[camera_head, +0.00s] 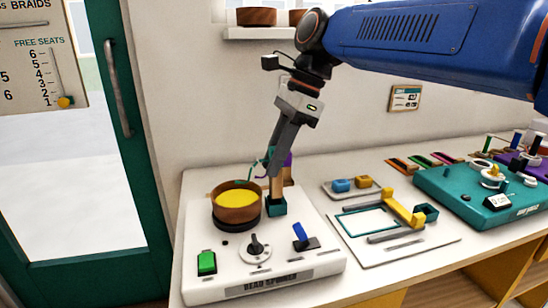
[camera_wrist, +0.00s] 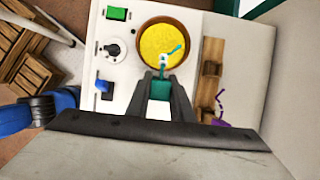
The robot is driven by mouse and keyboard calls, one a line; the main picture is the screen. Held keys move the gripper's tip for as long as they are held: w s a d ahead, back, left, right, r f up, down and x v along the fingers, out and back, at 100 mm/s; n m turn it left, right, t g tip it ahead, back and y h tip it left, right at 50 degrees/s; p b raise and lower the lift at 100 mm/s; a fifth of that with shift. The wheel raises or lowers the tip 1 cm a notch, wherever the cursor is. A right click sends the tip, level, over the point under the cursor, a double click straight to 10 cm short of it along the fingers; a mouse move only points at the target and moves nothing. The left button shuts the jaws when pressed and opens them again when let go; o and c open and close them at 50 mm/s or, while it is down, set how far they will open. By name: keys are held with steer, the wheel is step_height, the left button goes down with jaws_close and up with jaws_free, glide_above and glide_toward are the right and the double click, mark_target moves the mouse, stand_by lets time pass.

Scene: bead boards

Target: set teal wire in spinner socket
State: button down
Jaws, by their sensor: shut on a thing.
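A square teal socket (camera_head: 276,208) stands on the white bead spinner (camera_head: 212,272), right of the bowl and below my fingertips. It also shows between the fingers in the wrist view (camera_wrist: 160,90). I cannot tell whether the wire touches the socket.
The wooden bowl (camera_head: 236,216) of yellow beads is close left of the socket. A wooden rack with a purple wire (camera_wrist: 220,105) is behind it. A green switch (camera_head: 206,262), knob (camera_head: 254,246) and blue lever (camera_head: 300,234) are in front. A frame board and teal board (camera_head: 470,205) lie right.

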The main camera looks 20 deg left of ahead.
mark_target(272, 148)
steer(key=shift+f, duration=1.35)
steer(key=shift+f, duration=0.35)
steer(key=c, duration=1.5)
jaws_free()
steer(key=shift+r, duration=3.5)
